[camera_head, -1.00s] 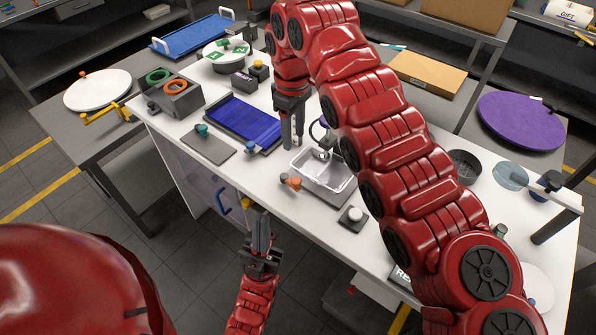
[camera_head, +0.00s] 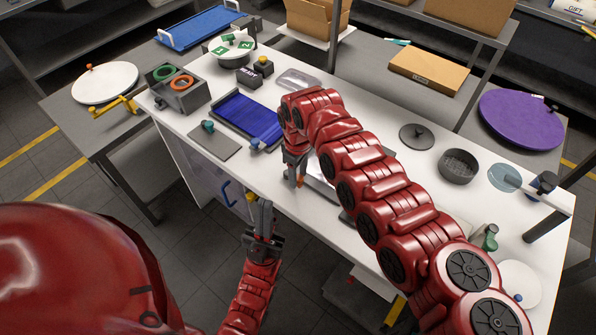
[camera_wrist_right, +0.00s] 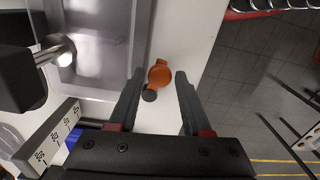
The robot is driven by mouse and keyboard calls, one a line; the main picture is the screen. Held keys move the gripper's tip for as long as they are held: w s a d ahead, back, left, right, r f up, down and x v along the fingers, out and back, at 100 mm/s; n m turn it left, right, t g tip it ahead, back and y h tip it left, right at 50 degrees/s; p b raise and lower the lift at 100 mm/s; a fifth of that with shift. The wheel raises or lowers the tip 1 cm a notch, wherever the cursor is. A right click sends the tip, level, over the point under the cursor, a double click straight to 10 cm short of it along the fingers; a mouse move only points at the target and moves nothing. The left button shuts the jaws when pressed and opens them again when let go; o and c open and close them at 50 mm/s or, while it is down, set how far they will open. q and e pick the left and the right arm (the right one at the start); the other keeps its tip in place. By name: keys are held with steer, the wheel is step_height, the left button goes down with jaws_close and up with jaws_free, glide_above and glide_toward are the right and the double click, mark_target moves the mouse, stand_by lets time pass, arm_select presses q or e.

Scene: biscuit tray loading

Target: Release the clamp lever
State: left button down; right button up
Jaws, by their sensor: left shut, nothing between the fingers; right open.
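The clamp lever appears to be the orange-knobbed part (camera_wrist_right: 159,72) beside the metal tray (camera_wrist_right: 88,75); a dark round piece shows just below the knob. In the right wrist view, my right gripper (camera_wrist_right: 159,77) is open, with one finger on each side of the orange knob and gaps visible. In the head view, my right gripper (camera_head: 296,178) points down at the worktable's near edge, and my arm hides most of the tray. My left gripper (camera_head: 264,215) is shut and empty, in front of the table edge below a yellow part.
A blue ribbed mat (camera_head: 246,117) and a grey plate with a teal knob (camera_head: 208,127) lie left of my right gripper. A black round bowl (camera_head: 458,166) and a dark lid (camera_head: 416,137) stand right of my arm. Floor is open in front of the table.

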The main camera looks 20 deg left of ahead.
jaws_close()
stand_by(0.3)
